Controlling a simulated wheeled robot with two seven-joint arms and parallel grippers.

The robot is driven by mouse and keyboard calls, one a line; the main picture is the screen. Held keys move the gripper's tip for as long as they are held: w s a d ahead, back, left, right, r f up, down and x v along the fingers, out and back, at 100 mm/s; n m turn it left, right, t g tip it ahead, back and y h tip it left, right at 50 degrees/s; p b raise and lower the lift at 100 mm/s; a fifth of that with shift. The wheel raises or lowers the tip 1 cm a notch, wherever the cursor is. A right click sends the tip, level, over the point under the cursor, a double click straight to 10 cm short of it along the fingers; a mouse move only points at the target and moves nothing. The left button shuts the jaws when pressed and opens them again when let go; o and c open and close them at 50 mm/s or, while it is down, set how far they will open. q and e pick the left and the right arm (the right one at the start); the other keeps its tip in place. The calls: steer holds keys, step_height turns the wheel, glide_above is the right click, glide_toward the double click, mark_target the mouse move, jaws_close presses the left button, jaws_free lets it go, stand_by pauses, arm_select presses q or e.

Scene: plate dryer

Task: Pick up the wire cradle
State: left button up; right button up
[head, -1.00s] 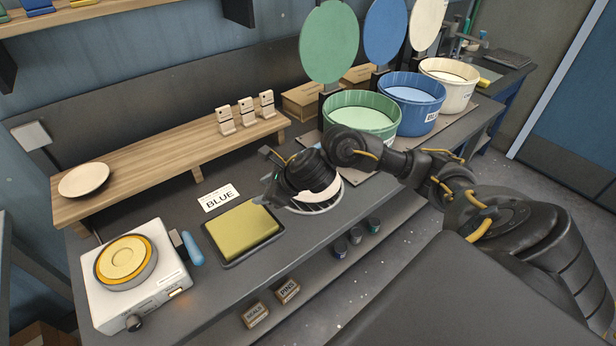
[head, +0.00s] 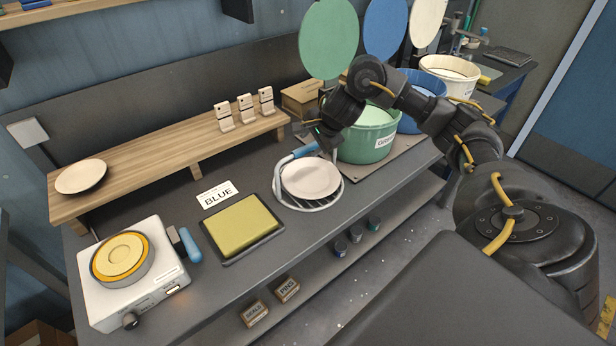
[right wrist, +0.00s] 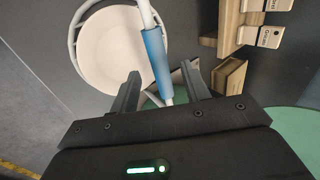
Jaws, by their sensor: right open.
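The wire cradle (head: 304,151) is a white wire ring with a raised handle that has a blue grip. It stands on the grey bench and holds a pale plate (head: 311,177). My right gripper (head: 322,140) is at the blue grip, above the back of the cradle. In the right wrist view, the open right gripper (right wrist: 161,84) has one finger on each side of the cradle's blue grip (right wrist: 155,52). I cannot tell whether either finger touches it. The plate shows beyond the fingers there (right wrist: 110,48). My left gripper is out of view.
A green tub (head: 369,137) stands close behind my right gripper, with blue and cream tubs further right. A yellow sponge pad (head: 241,224) and a BLUE card (head: 217,194) lie left of the cradle. A hotplate (head: 132,290) stands at the far left.

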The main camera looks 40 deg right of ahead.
mark_target(307, 147)
steer(key=shift+p+x, duration=0.9)
steer(key=shift+x, duration=1.95)
steer(key=shift+s, duration=0.1)
steer(key=shift+c, duration=0.5)
steer(key=shift+d, duration=0.1)
jaws_close()
steer(key=shift+r, duration=0.15)
